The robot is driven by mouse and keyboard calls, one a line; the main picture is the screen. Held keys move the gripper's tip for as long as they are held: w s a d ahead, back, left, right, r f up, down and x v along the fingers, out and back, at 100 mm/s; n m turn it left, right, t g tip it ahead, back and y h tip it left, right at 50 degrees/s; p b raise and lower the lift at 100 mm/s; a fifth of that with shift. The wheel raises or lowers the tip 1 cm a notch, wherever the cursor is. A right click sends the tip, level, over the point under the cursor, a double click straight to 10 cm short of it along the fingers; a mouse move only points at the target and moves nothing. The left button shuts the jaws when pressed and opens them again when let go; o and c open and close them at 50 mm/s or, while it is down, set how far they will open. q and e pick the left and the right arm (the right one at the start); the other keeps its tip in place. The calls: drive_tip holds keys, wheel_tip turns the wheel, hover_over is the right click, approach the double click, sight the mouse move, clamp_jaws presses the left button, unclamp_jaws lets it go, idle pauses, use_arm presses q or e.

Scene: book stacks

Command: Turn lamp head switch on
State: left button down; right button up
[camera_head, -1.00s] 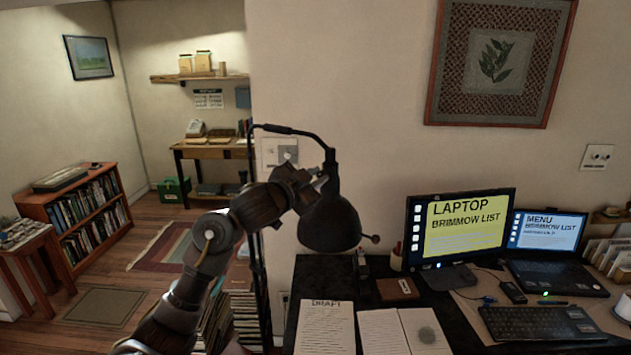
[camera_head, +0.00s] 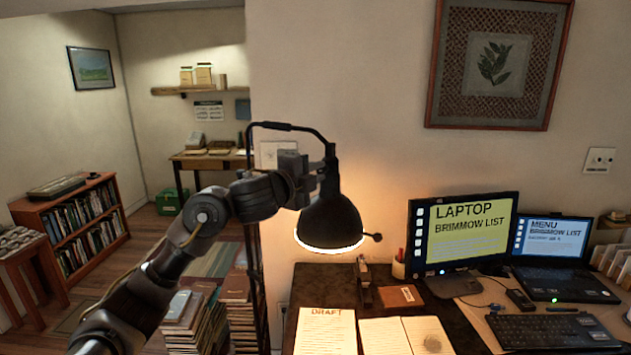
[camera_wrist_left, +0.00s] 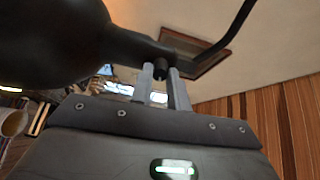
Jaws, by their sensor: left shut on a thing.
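The black desk lamp's head (camera_head: 329,217) hangs from a curved arm above the desk, its bell shade facing down. It is lit, with a warm glow at its rim. My left gripper (camera_head: 317,180) is at the narrow neck above the shade. In the left wrist view its two pale fingers (camera_wrist_left: 163,78) are shut on a small dark knob (camera_wrist_left: 160,70) on the underside of the neck, seemingly the lamp head switch. A thin stalk with a round end (camera_head: 375,237) sticks out from the shade's right side. My right gripper is in neither view.
The desk below holds papers (camera_head: 327,330), an open notebook (camera_head: 385,335), a monitor (camera_head: 462,233), a laptop (camera_head: 548,245) and a keyboard (camera_head: 550,330). Book stacks (camera_head: 190,320) stand on the floor left of the desk. The lamp's upright pole (camera_head: 252,190) is close behind my left arm.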

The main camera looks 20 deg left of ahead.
use_arm(q)
drive_tip(key=shift+m+b, duration=0.7)
drive_tip(key=shift+m, duration=0.7)
drive_tip(key=shift+r, duration=0.1)
drive_tip(key=c, duration=1.3)
unclamp_jaws()
drive_tip(key=shift+c, duration=0.2)
drive_tip(key=shift+s+a+b, duration=0.15)
drive_tip(key=shift+s+b, duration=0.25)
drive_tip(key=shift+s, duration=0.15)
drive_tip(key=v, duration=0.9)
drive_tip(key=shift+s, duration=0.35)
